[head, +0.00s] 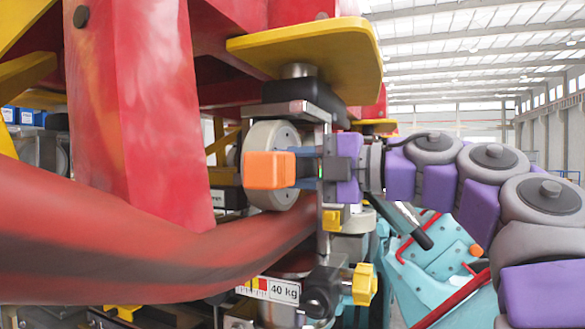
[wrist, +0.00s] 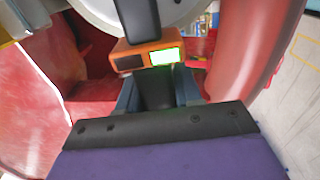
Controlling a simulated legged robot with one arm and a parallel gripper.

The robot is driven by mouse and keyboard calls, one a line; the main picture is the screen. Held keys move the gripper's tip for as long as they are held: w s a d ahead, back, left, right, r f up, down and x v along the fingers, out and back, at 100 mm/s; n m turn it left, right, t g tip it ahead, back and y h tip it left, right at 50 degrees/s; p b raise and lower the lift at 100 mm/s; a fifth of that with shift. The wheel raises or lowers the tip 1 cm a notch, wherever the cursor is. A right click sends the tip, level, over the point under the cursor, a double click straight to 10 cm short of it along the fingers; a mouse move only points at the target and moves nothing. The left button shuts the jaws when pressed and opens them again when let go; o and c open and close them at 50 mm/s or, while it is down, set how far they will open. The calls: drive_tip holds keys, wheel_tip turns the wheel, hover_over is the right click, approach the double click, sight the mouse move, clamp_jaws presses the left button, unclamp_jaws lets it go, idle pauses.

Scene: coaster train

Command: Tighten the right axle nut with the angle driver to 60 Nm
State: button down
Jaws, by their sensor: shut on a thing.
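My gripper (head: 308,167), purple with blue-grey fingers, is shut on the dark grip of the angle driver, beside the grey wheel (head: 262,135). The driver's orange head (head: 268,170) overlaps the wheel in the head view. In the wrist view, the fingers (wrist: 158,95) straddle the black grip. Beyond them, the orange housing (wrist: 148,58) has a bright green lit panel (wrist: 164,57) and a dark panel. A black bar (wrist: 137,18) runs from it across the pale wheel (wrist: 185,12). I cannot make out the axle nut, or whether the driver touches it.
A thick red track tube (head: 150,245) crosses the lower left, and a red post (head: 130,110) stands above it. A yellow plate (head: 310,55) overhangs the wheel. Yellow knobs (head: 363,284) and a "40 kg" label (head: 283,291) sit below. Turquoise equipment (head: 430,265) stands lower right.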

sight(311, 168)
drive_tip(key=shift+s+d, duration=0.2)
drive_tip(key=shift+d, duration=0.1)
drive_tip(key=shift+v, duration=1.8)
drive_tip(key=shift+r, duration=0.1)
drive_tip(key=shift+w, duration=0.1)
